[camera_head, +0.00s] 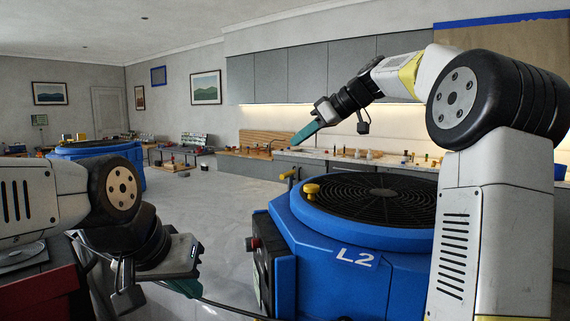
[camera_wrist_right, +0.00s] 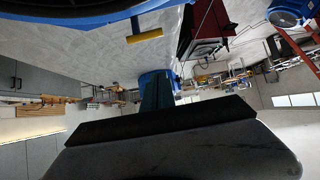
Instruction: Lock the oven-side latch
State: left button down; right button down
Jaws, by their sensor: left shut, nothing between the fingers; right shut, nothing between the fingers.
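A blue machine marked L2 (camera_head: 325,262) stands at the front right, with a round dark grille (camera_head: 375,198) on top. A yellow knob (camera_head: 311,190) sits on its rim, and a yellow handle (camera_head: 288,175) stands at its far left edge. A yellow bar (camera_wrist_right: 145,36) shows near the blue rim in the right wrist view. I cannot tell which of these is the oven-side latch. My right gripper (camera_head: 303,133) is shut and empty, held in the air above and beyond the yellow handle. My left gripper (camera_head: 187,287) is shut and empty, low to the left of the machine.
My right arm covers the machine's right side. A second blue round machine (camera_head: 100,150) stands at the back left. A long counter (camera_head: 230,162) with small items runs along the far wall under grey cabinets. The pale floor (camera_head: 215,200) between the machines is clear.

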jog(key=a+f, duration=0.1)
jog(key=f, duration=0.1)
jog(key=w+a+f, duration=0.1)
jog(key=f, duration=0.2)
jog(key=w+a+f, duration=0.1)
jog(key=a+f, duration=0.1)
jog(key=f, duration=0.1)
jog(key=shift+w+f, duration=0.1)
jog(key=shift+w, duration=0.15)
jog(key=shift+s, duration=0.1)
jog(key=shift+d, duration=0.1)
